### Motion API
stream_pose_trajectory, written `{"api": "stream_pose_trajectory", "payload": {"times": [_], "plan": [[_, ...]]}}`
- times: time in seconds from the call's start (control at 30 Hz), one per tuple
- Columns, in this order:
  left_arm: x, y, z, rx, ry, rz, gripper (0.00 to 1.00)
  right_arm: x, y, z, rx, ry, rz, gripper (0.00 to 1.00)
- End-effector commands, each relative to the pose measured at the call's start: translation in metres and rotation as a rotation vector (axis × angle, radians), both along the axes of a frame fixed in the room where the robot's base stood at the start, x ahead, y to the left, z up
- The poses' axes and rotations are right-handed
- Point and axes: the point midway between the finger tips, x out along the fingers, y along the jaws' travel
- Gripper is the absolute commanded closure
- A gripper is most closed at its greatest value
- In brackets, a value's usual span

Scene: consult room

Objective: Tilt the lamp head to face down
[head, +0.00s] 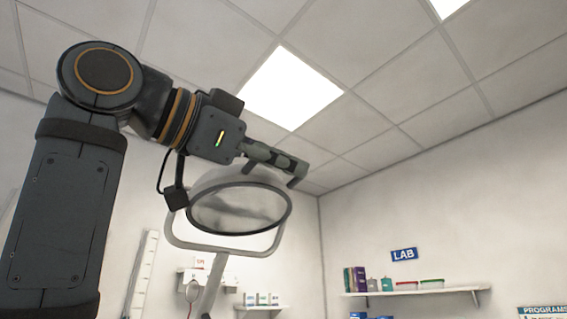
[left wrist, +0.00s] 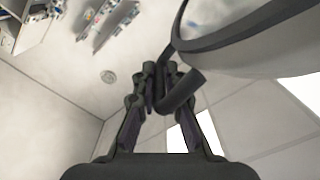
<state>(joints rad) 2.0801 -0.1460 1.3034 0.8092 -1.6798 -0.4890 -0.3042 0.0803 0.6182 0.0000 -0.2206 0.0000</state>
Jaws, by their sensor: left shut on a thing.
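The lamp head (head: 240,209) is a pale round shade with a dark-rimmed oval glass face, held in a light grey yoke (head: 222,250) on a pole. Its face shows to me as a wide oval, tilted partly downward and toward me. My left gripper (head: 297,172) is at the upper right of the lamp head and is shut on its handle. In the left wrist view the dark bar-like handle (left wrist: 183,91) lies at the fingertips (left wrist: 160,80), and the lamp head (left wrist: 255,42) fills the upper right. My right gripper is not in view.
A smaller shelf (head: 262,308) with boxes is behind the lamp. The lit ceiling panel (head: 289,88) is above. The air right of the lamp looks clear.

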Motion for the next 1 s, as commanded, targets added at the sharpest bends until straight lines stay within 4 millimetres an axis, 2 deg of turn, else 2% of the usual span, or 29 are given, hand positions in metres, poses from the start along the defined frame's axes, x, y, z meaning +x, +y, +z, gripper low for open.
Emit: {"api": "stream_pose_trajectory", "payload": {"times": [0.03,0.1,0.33,1.0], "plan": [[-0.001,0.000,-0.009,0.008,-0.012,0.001,1.00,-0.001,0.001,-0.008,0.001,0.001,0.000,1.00],[-0.001,0.000,-0.014,0.005,-0.010,0.000,1.00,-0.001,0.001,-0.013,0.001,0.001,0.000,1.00],[-0.002,-0.001,-0.026,0.004,-0.006,0.001,1.00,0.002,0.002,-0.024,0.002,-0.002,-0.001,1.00],[0.000,0.000,-0.031,0.001,-0.003,0.003,1.00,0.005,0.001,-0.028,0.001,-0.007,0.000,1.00]]}}
